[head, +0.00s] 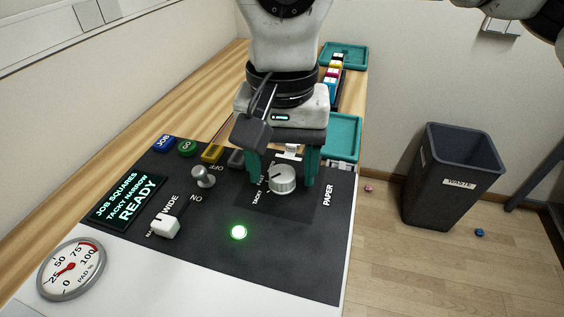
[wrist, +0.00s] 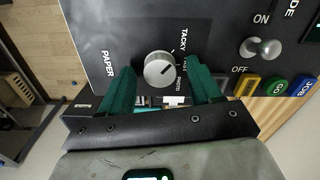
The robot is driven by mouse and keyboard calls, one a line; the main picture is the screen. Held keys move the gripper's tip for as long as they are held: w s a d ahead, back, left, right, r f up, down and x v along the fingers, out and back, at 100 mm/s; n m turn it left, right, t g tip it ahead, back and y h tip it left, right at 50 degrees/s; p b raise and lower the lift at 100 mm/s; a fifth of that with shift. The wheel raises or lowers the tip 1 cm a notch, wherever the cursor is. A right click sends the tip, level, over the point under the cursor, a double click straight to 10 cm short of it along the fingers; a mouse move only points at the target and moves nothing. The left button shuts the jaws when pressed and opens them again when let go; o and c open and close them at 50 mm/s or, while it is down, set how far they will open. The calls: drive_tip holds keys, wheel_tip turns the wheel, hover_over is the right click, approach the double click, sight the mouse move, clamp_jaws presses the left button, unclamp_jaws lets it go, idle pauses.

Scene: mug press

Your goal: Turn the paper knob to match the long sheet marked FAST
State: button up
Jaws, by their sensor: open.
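The paper knob (head: 281,179) is a round, light grey dial on the black panel beside the word PAPER. It also shows in the wrist view (wrist: 159,69), with a dark pointer line towards the labels. Which label the line meets is hard to tell. TACKY reads clearly; the other labels are small and partly covered by a finger. My gripper (head: 282,184) points down with its green fingers apart, one on each side of the knob. In the wrist view the open fingers (wrist: 162,66) flank the knob with gaps. I cannot make out a long sheet marked FAST.
A display (head: 127,199) reads JOB SQUARES, TACKY NARROW, READY. A white slider (head: 165,225), a round-topped ON/OFF lever (head: 203,177) and a lit green lamp (head: 239,232) are left of the knob. Teal trays (head: 343,133) stand behind; a waste bin (head: 451,178) is at right.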

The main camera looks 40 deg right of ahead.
drive_tip(key=shift+c, duration=0.4)
drive_tip(key=c, duration=1)
drive_tip(key=shift+o, duration=0.2)
drive_tip(key=shift+m, duration=0.4)
drive_tip(key=m+b, duration=0.2)
drive_tip(key=m, duration=0.1)
drive_tip(key=shift+f+m, duration=0.1)
drive_tip(key=shift+m, duration=0.3)
drive_tip(key=m+b, duration=0.1)
drive_tip(key=m, duration=0.4)
drive_tip(key=shift+b, duration=0.3)
drive_tip(key=o, duration=1)
